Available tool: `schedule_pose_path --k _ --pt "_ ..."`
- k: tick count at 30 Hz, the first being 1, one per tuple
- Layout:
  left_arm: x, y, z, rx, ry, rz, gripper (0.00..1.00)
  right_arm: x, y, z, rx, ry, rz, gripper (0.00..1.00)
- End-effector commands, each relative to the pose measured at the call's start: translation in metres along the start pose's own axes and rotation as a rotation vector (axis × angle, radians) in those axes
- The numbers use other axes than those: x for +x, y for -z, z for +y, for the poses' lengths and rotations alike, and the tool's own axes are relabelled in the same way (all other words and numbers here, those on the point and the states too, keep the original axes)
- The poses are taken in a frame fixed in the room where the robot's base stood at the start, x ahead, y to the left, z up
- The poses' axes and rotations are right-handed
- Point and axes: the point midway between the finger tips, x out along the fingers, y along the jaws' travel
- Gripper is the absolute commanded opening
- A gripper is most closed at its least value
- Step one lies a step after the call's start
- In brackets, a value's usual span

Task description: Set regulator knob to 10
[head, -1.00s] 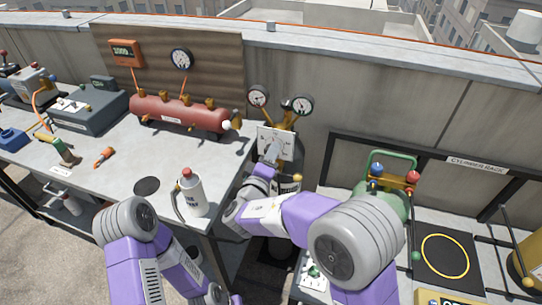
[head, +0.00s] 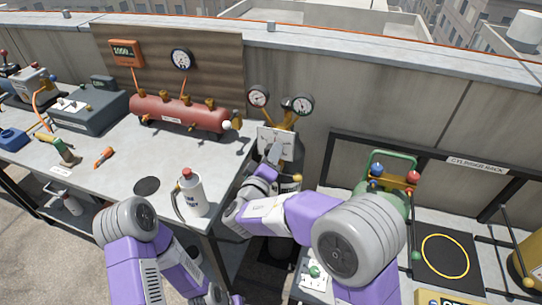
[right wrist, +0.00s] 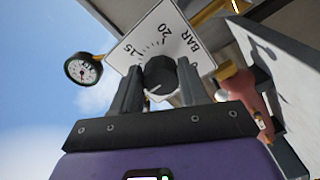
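The regulator knob (right wrist: 160,75) is black with a white mark on its lower-left side in the right wrist view. Behind it is a white scale plate (right wrist: 191,39) printed 15, 20 and BAR; the plate also shows in the head view (head: 266,137). My right gripper (right wrist: 158,85) has one finger on each side of the knob and appears closed against it. In the head view my right gripper (head: 275,148) covers the knob. The mark's exact value cannot be read. My left forearm shows at the lower left; its gripper is out of frame.
Two gauges (head: 258,96) (head: 303,105) stand above the plate. A red tank (head: 178,112), a white bottle (head: 193,194) and an orange digital display (head: 126,52) are to the left. A green cylinder (head: 383,198) with red and blue knobs stands right.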

Motion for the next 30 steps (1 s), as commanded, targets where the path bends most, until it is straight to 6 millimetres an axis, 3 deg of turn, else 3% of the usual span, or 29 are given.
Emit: schedule_pose_path --k 1,4,14,24,30 --pt "0.000 0.000 0.000 0.000 0.000 0.000 0.00 0.002 -0.001 0.002 0.001 -0.004 -0.003 0.52" --pt "0.000 0.000 0.000 0.000 0.000 0.000 0.00 0.001 -0.001 0.001 0.001 -0.003 -0.002 0.67" --pt "-0.001 0.000 0.000 0.000 0.000 0.000 0.00 -0.004 0.000 0.000 -0.001 0.003 0.000 0.67" --pt "-0.007 0.000 0.003 0.000 0.000 0.000 0.00 -0.056 0.001 0.001 -0.002 0.001 0.001 0.67" --pt "-0.008 0.000 0.003 0.000 0.000 0.000 0.00 -0.073 0.000 0.001 0.000 0.000 -0.001 0.67"
